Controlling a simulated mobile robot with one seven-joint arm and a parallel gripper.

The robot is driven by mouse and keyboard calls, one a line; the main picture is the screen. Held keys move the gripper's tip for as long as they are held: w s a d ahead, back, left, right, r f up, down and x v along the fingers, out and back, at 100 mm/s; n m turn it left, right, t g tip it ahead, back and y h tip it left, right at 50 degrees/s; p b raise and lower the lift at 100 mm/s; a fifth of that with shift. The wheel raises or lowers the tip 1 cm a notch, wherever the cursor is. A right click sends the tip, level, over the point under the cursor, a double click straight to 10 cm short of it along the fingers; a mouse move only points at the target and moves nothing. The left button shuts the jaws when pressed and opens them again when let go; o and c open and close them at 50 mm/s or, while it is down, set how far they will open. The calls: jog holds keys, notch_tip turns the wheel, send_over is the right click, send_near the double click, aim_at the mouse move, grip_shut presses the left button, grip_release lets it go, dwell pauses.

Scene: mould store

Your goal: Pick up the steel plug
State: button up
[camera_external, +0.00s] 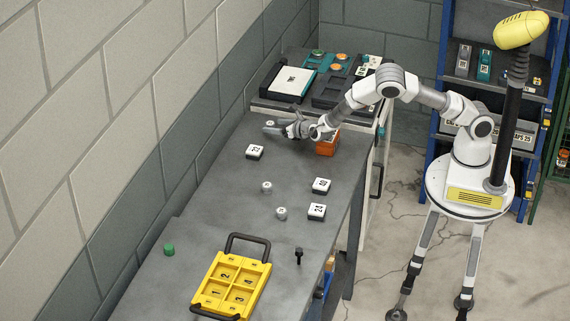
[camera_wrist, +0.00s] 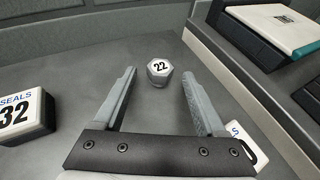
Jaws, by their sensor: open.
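A steel hex plug (camera_wrist: 159,73) with a white top marked 22 stands upright on the grey bench; it also shows in the external view (camera_external: 270,123) near the wall. My gripper (camera_wrist: 160,74) is open and empty, low over the bench. In the wrist view its two fingers point at the plug, which appears between the fingertips with a gap on each side; I cannot tell how far beyond or below them it is. In the external view my gripper (camera_external: 273,128) is beside the plug. Two similar small steel plugs, one upper (camera_external: 266,187) and one lower (camera_external: 281,213), stand mid-bench.
A white-topped SEALS 32 box (camera_wrist: 25,115) lies left of my gripper. Two more boxes (camera_external: 321,186) (camera_external: 317,211) lie mid-bench. An orange block (camera_external: 327,146) is under my forearm. A yellow tray (camera_external: 209,290), green cap (camera_external: 169,249) and black bolt (camera_external: 298,256) are nearer.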

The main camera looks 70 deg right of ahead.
jog(key=shift+w+d+f, duration=0.25)
jog(key=shift+w, duration=0.3)
grip_shut()
